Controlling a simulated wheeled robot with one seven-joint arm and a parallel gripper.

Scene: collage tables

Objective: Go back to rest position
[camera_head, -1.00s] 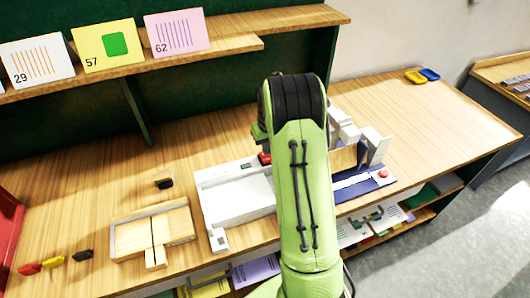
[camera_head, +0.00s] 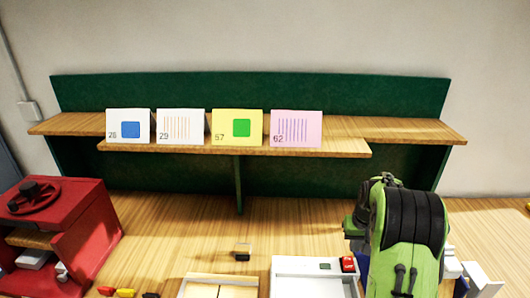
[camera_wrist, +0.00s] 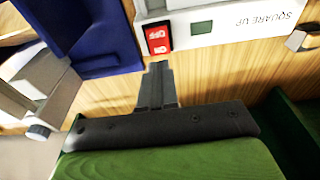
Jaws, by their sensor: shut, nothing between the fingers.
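My gripper (camera_wrist: 157,88) shows in the wrist view with its grey fingers together and nothing between them. It is over the wooden table (camera_wrist: 215,75), close to a white machine (camera_wrist: 230,25) with a red OFF/ON switch (camera_wrist: 157,40) and the words "SQUARE UP". In the head view my green arm stands at the right, beside the same white machine (camera_head: 310,282) and its red switch (camera_head: 347,264). My fingertips are hidden in the head view.
A blue device (camera_wrist: 95,40) is left of the gripper in the wrist view. A red press (camera_head: 85,235) stands at the left of the table. A shelf (camera_head: 410,130) holds numbered cards, among them a yellow one (camera_head: 238,128).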

